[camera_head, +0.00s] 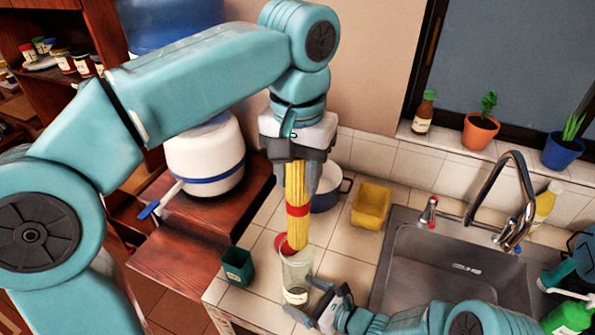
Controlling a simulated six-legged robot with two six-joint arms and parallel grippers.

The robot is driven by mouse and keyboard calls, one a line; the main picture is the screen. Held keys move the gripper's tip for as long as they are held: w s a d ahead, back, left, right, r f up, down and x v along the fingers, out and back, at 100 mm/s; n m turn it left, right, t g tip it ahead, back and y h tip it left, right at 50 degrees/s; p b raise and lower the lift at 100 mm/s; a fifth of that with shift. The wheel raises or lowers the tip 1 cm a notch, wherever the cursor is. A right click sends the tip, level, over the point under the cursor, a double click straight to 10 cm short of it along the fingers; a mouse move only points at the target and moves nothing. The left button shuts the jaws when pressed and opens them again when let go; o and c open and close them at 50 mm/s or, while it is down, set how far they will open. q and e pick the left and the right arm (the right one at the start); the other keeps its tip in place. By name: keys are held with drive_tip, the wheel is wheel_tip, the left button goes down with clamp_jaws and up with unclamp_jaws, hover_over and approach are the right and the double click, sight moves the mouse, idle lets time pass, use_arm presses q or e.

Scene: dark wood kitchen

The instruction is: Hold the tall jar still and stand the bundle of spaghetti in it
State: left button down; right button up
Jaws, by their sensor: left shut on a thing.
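My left gripper (297,176) is shut on the upper part of the yellow spaghetti bundle (297,190), which hangs nearly upright with a red band (298,209) around its middle. The tall clear jar (297,272) stands upright on the tiled counter, with a pale label low on its side. The bundle's lower end shows at the jar's mouth; I cannot tell whether it is just above or just inside the rim. My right gripper (309,300) is low at the jar's right side, its fingers spread towards the jar. Whether they touch it is unclear.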

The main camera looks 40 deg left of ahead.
sight(297, 227)
drive_tip(key=shift+a+f, duration=0.15)
drive_tip(key=shift+a, duration=0.3)
use_arm(q)
drive_tip(key=shift+s, duration=0.2)
use_arm(e)
drive_tip(key=shift+s, duration=0.15)
use_arm(q)
drive_tip(key=shift+w, duration=0.25)
use_arm(e)
drive_tip(key=c, duration=0.6)
use_arm(q)
drive_tip(key=shift+s, duration=0.2)
drive_tip(key=shift+w, duration=0.1)
drive_tip(key=shift+f, duration=0.15)
drive_tip(key=shift+f, duration=6.35)
